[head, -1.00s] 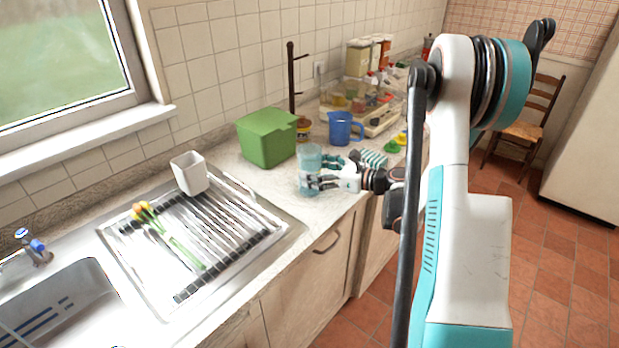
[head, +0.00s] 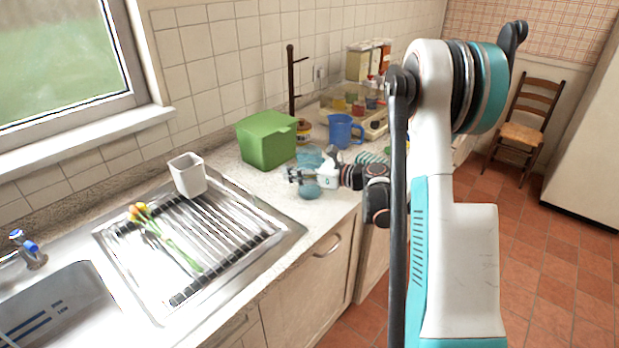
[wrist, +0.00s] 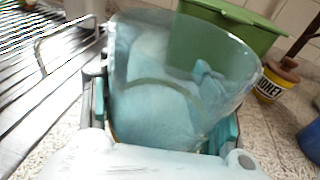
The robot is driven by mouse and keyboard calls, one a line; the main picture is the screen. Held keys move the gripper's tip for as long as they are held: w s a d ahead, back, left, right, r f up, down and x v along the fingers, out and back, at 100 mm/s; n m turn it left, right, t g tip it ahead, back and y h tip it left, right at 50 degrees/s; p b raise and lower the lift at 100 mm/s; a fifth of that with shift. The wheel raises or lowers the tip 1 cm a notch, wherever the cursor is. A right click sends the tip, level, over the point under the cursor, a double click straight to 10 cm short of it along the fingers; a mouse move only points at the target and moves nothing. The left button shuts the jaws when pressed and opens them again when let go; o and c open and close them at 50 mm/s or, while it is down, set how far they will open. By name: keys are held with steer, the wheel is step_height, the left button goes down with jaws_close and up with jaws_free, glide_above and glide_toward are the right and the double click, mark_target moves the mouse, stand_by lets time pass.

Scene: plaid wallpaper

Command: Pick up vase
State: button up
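The vase (head: 311,157) is a translucent light-blue glass vessel. It stands upright on the counter, to the right of the drainer, partly hidden by my gripper. My gripper (head: 307,168) reaches in from the right at the vase, with its fingers spread around it. In the wrist view the vase (wrist: 160,100) fills the space between the teal fingers of my gripper (wrist: 165,120), one on each side. The fingers are close to the glass; firm contact on both sides does not show.
A green lidded box (head: 267,140) stands just behind the vase. A blue jug (head: 341,130) and a honey jar (wrist: 272,82) are nearby. A white cup (head: 188,176) stands by the drainer rack (head: 200,240), where tulips (head: 165,235) lie. The sink is at lower left.

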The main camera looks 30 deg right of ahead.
steer(key=c, duration=0.4)
steer(key=shift+c, duration=0.9)
steer(key=shift+r, duration=0.15)
